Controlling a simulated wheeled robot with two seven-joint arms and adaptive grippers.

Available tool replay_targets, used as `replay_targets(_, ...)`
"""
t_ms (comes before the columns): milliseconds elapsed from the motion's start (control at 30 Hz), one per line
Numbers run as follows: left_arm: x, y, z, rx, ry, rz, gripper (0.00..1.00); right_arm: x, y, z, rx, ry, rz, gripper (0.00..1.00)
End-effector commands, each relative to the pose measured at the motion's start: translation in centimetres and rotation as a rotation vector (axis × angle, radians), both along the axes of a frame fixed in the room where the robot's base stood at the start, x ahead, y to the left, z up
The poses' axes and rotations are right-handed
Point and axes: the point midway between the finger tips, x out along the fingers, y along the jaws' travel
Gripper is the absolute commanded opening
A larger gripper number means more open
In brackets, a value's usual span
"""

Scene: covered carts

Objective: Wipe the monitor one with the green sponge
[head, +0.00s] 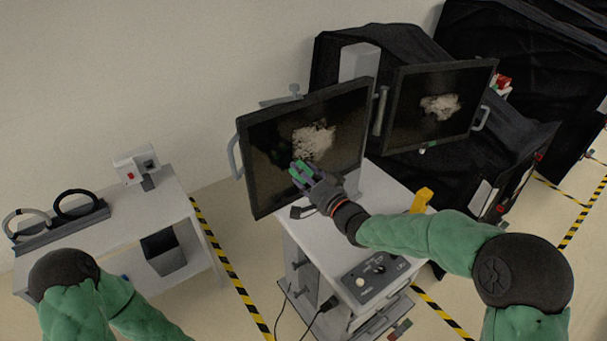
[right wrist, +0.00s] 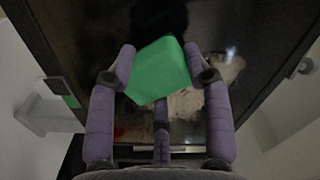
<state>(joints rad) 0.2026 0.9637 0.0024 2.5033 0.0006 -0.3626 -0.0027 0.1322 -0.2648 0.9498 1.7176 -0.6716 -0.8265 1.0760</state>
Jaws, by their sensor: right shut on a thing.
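Two dark monitors stand side by side above the white cart. The left monitor (head: 267,150) has a pale smudge (head: 313,142) near its middle, and the right monitor (head: 415,118) has a similar pale patch. My right gripper (head: 306,175) is shut on the green sponge (head: 299,171) in front of the left monitor's screen, just below and left of its smudge. In the right wrist view the sponge (right wrist: 160,70) sits between the purple fingers, with the dark screen and pale smudge behind. I cannot tell whether it touches the screen. My left gripper is out of view.
The white cart (head: 384,190) carries a control box (head: 375,276) and a yellow item (head: 421,200). A white table (head: 180,205) with a rack and small device stands left. Black-covered carts (head: 500,150) fill the back right. Striped tape marks the floor.

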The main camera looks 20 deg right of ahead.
Motion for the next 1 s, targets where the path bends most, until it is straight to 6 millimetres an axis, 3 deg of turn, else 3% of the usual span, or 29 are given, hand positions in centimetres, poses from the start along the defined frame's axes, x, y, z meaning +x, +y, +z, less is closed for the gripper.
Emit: replay_targets(1000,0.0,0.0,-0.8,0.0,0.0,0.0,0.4,1.7,0.6,0.0,0.0,0.0,0.0,0.17)
